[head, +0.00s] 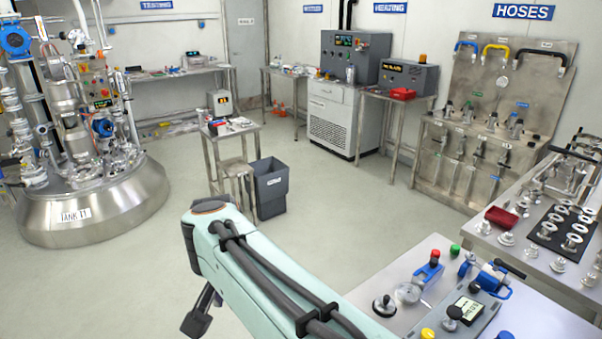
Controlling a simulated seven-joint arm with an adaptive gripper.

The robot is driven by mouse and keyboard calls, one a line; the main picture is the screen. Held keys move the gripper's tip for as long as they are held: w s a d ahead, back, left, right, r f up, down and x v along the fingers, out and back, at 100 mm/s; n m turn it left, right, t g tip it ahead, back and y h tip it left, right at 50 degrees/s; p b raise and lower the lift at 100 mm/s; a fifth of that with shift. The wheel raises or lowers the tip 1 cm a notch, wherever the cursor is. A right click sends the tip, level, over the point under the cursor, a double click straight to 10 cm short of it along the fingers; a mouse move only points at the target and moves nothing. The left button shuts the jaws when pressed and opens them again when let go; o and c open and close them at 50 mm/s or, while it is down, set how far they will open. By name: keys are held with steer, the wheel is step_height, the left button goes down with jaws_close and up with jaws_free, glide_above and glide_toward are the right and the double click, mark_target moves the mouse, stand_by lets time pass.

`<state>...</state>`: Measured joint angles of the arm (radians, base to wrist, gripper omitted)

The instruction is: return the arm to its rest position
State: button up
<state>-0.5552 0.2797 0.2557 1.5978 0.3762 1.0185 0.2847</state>
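My arm, pale green with black cables along it, reaches from the bottom edge up to the middle of the head view. Its bent end is over open floor, left of the near metal table. A dark part of my gripper (200,313) shows below the arm on its left side, pointing down. The rest of the gripper is hidden behind the arm, so I cannot tell whether it is open or shut. Nothing held is visible.
The near metal table (545,318) at lower right carries valves, a joystick and a small display box. A steel tank (95,215) stands left. A small cart (232,130) and grey bin (268,188) stand beyond the arm. The hose rack (505,110) is right. Mid-floor is clear.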

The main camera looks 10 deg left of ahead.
steer(key=s+d+r+m+h, duration=0.1)
steer(key=s+d+r+m, duration=0.15)
steer(key=d, duration=0.85)
steer(key=s+d+r+m, duration=0.1)
steer(key=s+d, duration=0.3)
steer(key=d, duration=0.6)
steer(key=s+d+f+n+g, duration=0.1)
steer(key=s+f, duration=0.3)
steer(key=s, duration=0.3)
steer(key=s+d+f+n+g+y, duration=0.1)
steer(key=s+f+n, duration=0.1)
steer(key=s+f, duration=0.2)
steer(key=s, duration=0.3)
steer(key=shift+d+f+g, duration=0.2)
steer(key=shift+d+g, duration=0.2)
steer(key=shift+w, duration=0.1)
